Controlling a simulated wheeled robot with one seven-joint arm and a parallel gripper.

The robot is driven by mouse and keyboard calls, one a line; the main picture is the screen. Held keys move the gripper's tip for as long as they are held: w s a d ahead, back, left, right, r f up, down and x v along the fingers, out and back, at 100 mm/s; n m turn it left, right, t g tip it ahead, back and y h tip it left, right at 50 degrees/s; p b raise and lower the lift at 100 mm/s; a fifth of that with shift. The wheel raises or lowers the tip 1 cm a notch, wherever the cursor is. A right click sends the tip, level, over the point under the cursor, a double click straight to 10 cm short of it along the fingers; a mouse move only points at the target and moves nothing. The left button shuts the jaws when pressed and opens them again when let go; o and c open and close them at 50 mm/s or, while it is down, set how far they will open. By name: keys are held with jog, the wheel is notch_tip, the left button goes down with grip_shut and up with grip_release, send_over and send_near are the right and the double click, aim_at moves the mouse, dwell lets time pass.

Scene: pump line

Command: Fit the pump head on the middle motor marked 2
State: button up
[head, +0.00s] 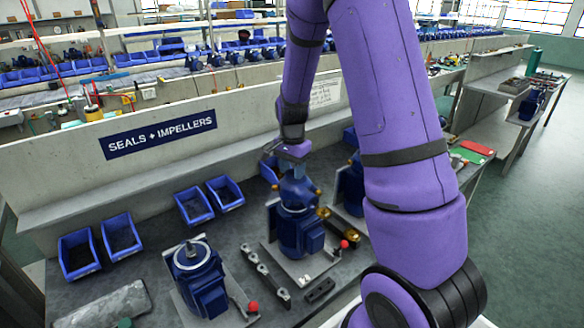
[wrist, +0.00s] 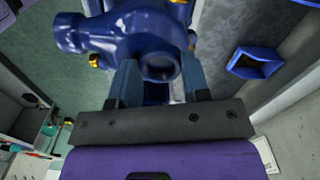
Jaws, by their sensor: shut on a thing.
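My gripper (head: 292,158) is shut on a blue pump head (head: 298,192), holding it from above. In the wrist view the pump head (wrist: 120,32) fills the top, its round port facing me, between the two fingers of my gripper (wrist: 160,82). The pump head is directly over the middle blue motor (head: 300,235), in line with it. I cannot tell whether they touch. The motor stands on a light plate, and its shaft is hidden. No number on it is readable.
A left motor (head: 196,270) stands with its shaft bare. A right motor (head: 350,188) is partly behind my arm. Red-knobbed levers (head: 253,306), a dark bar (head: 266,276) and brass parts (head: 322,213) lie around. Blue bins (head: 78,254) line the wall. Bench front left holds a grey slab (head: 105,307).

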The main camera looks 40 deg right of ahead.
jog(key=shift+f, duration=1.6)
jog(key=o, duration=1.6)
jog(key=shift+o, duration=0.2)
jog(key=shift+r, duration=0.1)
jog(key=shift+r, duration=4.4)
